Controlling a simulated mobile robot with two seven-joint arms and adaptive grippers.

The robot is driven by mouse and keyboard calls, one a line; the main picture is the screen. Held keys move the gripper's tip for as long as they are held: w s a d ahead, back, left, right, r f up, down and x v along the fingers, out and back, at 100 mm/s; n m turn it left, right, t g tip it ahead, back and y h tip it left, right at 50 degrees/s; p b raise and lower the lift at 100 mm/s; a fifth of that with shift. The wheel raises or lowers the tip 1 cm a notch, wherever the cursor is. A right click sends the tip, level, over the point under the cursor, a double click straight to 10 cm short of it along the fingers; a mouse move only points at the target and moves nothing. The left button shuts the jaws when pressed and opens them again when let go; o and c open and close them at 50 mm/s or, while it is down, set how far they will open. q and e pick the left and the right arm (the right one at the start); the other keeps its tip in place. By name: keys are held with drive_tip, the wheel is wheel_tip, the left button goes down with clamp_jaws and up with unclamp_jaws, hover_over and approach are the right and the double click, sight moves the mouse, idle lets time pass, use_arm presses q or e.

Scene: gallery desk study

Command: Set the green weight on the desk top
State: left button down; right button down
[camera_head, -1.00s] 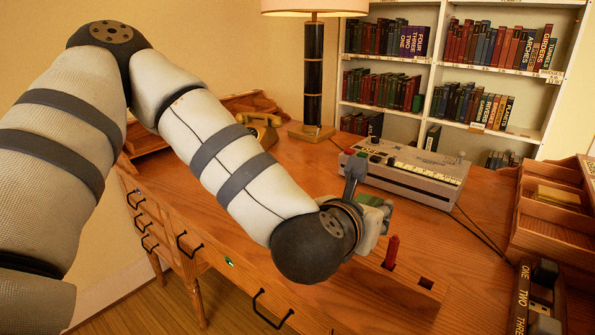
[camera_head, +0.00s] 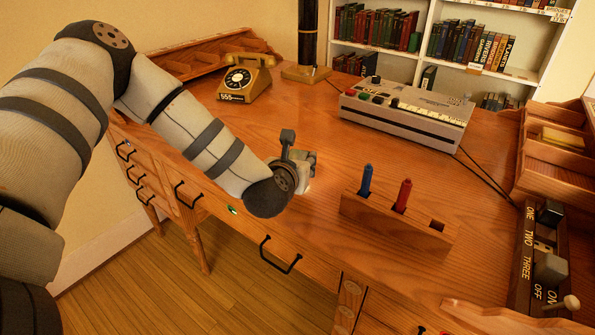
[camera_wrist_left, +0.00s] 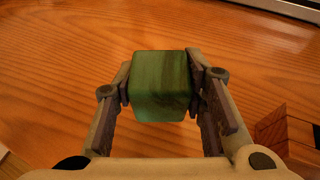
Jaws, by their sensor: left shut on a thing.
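The green weight (camera_wrist_left: 160,86) is a block with rounded corners, held between the two fingers of my left gripper (camera_wrist_left: 162,88) in the left wrist view. Bare wooden desk top (camera_wrist_left: 60,70) shows around it; I cannot tell whether the weight touches the desk. In the head view my left gripper (camera_head: 306,164) is low over the desk top (camera_head: 290,115), near the front edge and left of the peg rack. The weight is hidden there behind the gripper and wrist. My right gripper is out of view.
A wooden rack (camera_head: 362,207) holds a blue peg (camera_head: 366,180) and a red peg (camera_head: 403,195), with one empty hole. The desk between gripper and telephone is clear.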

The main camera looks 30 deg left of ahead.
use_arm(q)
drive_tip(key=f, duration=0.2)
drive_tip(key=a+f, duration=0.1)
drive_tip(key=f, duration=0.1)
drive_tip(key=shift+w+f+b, duration=0.2)
drive_tip(key=shift+b, duration=0.15)
drive_tip(key=shift+r, duration=0.15)
drive_tip(key=c, duration=1)
unclamp_jaws()
drive_tip(key=shift+f, duration=0.2)
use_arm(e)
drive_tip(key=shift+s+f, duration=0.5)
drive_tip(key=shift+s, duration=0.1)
